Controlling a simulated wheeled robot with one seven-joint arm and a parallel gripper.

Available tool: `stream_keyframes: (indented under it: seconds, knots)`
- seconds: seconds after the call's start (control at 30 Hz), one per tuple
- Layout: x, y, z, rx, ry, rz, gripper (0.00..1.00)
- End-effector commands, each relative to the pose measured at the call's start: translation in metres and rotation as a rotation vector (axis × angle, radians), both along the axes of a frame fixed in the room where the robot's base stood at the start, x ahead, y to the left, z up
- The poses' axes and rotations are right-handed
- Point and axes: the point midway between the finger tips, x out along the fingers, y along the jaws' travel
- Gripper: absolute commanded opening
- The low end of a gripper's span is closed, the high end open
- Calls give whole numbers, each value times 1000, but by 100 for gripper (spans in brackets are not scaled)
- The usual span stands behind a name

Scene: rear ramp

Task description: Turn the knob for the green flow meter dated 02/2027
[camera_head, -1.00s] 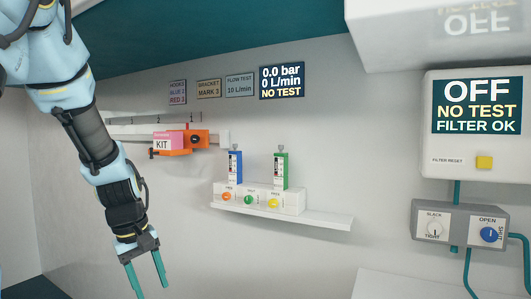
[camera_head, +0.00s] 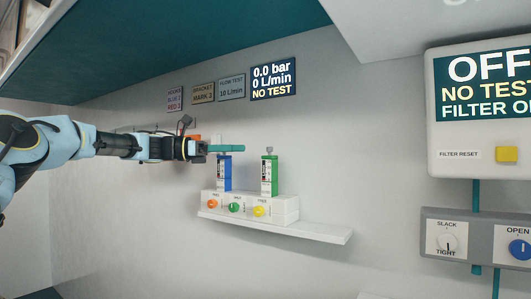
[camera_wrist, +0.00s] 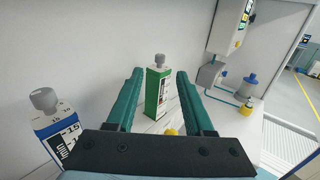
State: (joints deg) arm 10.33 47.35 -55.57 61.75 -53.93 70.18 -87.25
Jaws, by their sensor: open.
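The green flow meter (camera_head: 270,178) stands upright on a white block, with a grey knob (camera_head: 269,150) on top. The blue flow meter (camera_head: 224,174) stands to its left. Dates on both are too small to read. My gripper (camera_head: 241,149) points right, at knob height, over the blue meter, whose knob it hides in the head view. In the wrist view the green meter (camera_wrist: 158,95) and its knob (camera_wrist: 160,59) show between the fingers of my open, empty gripper (camera_wrist: 160,73), beyond the tips. The blue meter's knob (camera_wrist: 43,99) is left of the fingers.
The white block carries orange (camera_head: 212,204), green (camera_head: 234,208) and yellow (camera_head: 259,211) round knobs on its front. It sits on a wall shelf (camera_head: 320,233). A display (camera_head: 274,78) above reads 0.0 bar, 0 L/min, NO TEST. A control box (camera_head: 480,150) hangs at right.

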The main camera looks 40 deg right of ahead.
Motion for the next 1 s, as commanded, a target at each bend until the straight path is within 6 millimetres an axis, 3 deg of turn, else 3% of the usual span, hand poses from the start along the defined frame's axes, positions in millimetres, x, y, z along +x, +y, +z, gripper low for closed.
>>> stream_keyframes:
  seconds: [0.5, 0.93, 1.0]
  knots:
    - [-53, -69, 0, 2, -5, 0, 53]
    - [-59, -77, -1, 2, -7, 2, 53]
    - [-59, -77, -1, 2, -7, 2, 46]
